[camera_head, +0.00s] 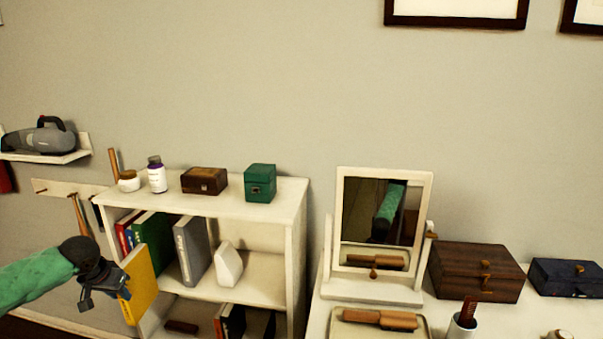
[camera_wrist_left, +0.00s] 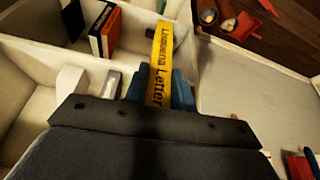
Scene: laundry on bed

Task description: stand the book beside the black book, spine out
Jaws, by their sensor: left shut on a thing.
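The yellow book (camera_head: 141,282) is held upright in my left gripper (camera_head: 122,287), just in front of the left side of the white shelf unit. In the left wrist view the yellow book (camera_wrist_left: 160,62) shows its lettered spine between the blue finger pads (camera_wrist_left: 180,92). The black book (camera_head: 236,322) stands in the lower compartment beside a red-orange book (camera_head: 220,322), and its lower part is cut off by the frame. In the left wrist view the black book (camera_wrist_left: 97,40) also shows with its orange neighbour. My right gripper is not seen.
The shelf unit (camera_head: 297,230) holds red, blue and green books, a grey book (camera_head: 192,250) and a white wedge (camera_head: 228,264) in its upper compartment. A dark object (camera_head: 181,327) lies low at left. Jars and boxes stand on top; a mirror (camera_head: 338,225) stands right.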

